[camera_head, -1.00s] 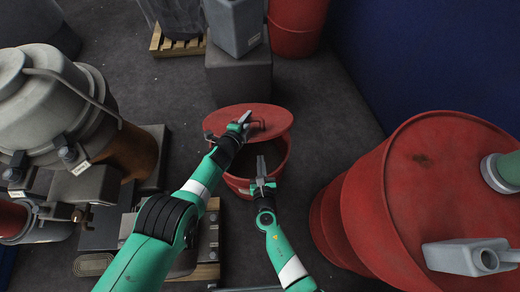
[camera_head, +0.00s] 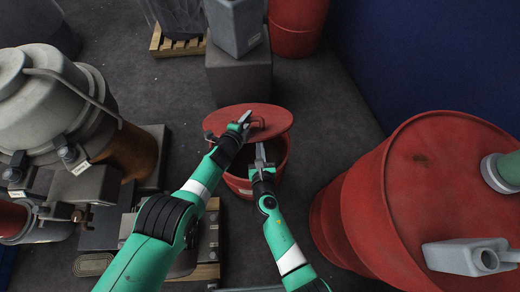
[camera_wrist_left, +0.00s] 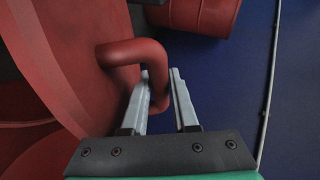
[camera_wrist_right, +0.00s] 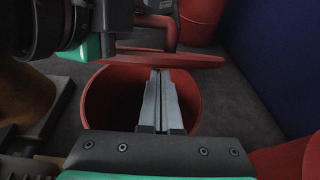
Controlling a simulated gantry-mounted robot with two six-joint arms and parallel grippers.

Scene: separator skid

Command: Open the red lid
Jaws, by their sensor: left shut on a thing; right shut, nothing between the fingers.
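The red lid (camera_head: 276,112) is raised and tilted above the red bin (camera_head: 236,186), whose mouth is partly uncovered. My left gripper (camera_head: 246,118) is shut on the red handle of the lid; in the left wrist view the handle (camera_wrist_left: 134,52) is a bent bar passing between the fingers (camera_wrist_left: 163,100). My right gripper (camera_head: 261,152) is shut and empty, in front of the lid and over the bin's opening. In the right wrist view its closed fingers (camera_wrist_right: 161,100) point into the open bin (camera_wrist_right: 100,100), below the lid edge (camera_wrist_right: 150,60).
A large red drum (camera_head: 430,190) stands at right with a grey jug (camera_head: 466,257) on it. Grey machinery (camera_head: 55,100) is at left. A grey block (camera_head: 240,75) stands behind the bin. Bare floor (camera_head: 325,100) lies right of the lid.

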